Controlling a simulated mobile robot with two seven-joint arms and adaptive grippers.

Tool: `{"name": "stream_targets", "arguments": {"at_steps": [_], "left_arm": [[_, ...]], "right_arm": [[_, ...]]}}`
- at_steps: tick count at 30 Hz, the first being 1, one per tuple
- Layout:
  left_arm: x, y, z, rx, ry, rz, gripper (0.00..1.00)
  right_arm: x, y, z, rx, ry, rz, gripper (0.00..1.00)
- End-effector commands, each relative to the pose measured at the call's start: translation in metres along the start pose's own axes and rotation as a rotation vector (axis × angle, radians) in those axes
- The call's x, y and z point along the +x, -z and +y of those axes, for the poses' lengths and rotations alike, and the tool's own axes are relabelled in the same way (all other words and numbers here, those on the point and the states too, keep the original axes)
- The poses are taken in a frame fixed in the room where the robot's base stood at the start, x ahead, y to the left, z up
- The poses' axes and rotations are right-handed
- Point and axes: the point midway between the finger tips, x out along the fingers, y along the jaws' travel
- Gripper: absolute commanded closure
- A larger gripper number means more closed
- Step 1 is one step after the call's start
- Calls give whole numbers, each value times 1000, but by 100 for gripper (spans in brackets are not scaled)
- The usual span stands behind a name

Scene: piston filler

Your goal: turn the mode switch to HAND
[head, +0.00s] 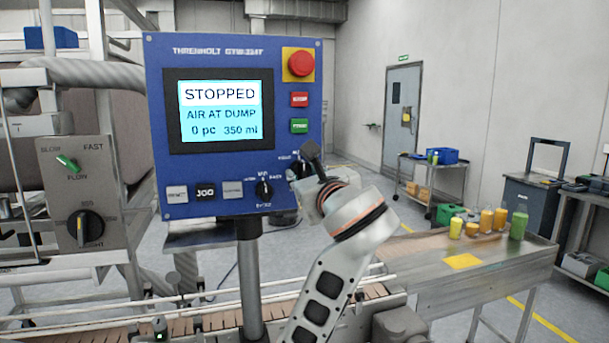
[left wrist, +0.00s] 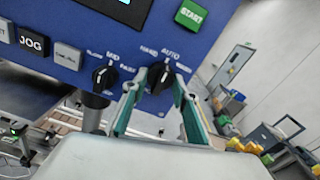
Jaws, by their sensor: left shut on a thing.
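The mode switch (left wrist: 160,76) is a black knob at the lower right of the blue control panel (head: 232,55), with HAND and AUTO lettering above it in the left wrist view. My left gripper (left wrist: 159,82) is shut on this knob, with one green-edged finger on each side. In the head view my left gripper (head: 314,160) covers most of the switch at the panel's right edge. My right gripper is in neither view.
Another black knob (head: 264,189) sits just left of the mode switch. A red emergency button (head: 299,64) and a green button (head: 299,126) are above it. The screen (head: 220,110) reads STOPPED, AIR AT DUMP. A conveyor table (head: 480,265) with bottles stands to the right.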

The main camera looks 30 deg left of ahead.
Motion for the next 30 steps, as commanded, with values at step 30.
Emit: {"name": "stream_targets", "arguments": {"at_steps": [30], "left_arm": [[0, 0, -2, -682, -1, 2, 93]], "right_arm": [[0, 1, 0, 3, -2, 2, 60]]}}
